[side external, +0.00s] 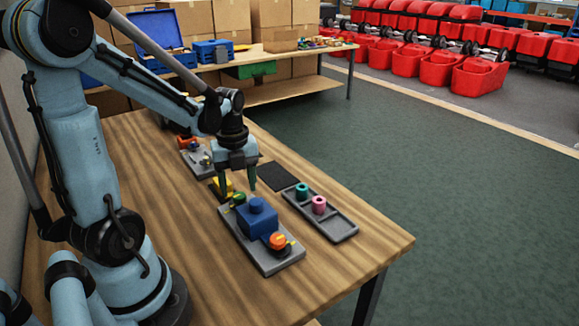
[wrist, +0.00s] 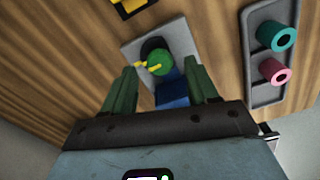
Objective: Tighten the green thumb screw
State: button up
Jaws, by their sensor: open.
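The green thumb screw (side external: 239,198) is at the far left end of a grey plate (side external: 283,265) that also carries a blue block (side external: 257,217). In the wrist view the green thumb screw (wrist: 160,62) has a yellow mark pointing left and a dark part beside it. My gripper (side external: 238,185) hangs above that end of the plate with its fingers pointing down. In the wrist view its two green fingers (wrist: 161,88) are spread wide, with the screw showing beyond and between them. Nothing is held. The fingers appear apart from the screw.
An orange knob (side external: 277,240) sits at the plate's near end. A grey tray (side external: 335,222) with a teal ring (side external: 302,190) and a pink ring (side external: 319,204) lies to the right. A black mat (side external: 277,176) and a yellow part (side external: 222,186) are close by. The table's near end is clear.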

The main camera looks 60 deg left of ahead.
aim_at(240, 195)
notch_tip(240, 195, up, 11)
jog(key=shift+f, duration=0.15)
dwell(0.4)
jog(key=shift+d, duration=0.1)
jog(key=w+d+f+n+t, duration=0.2)
jog(key=d+n+t, duration=0.5)
jog(key=d+n, duration=0.8)
jog(key=f+n, duration=0.1)
jog(key=n, duration=0.5)
jog(key=shift+w, duration=0.2)
jog(key=shift+d, duration=0.1)
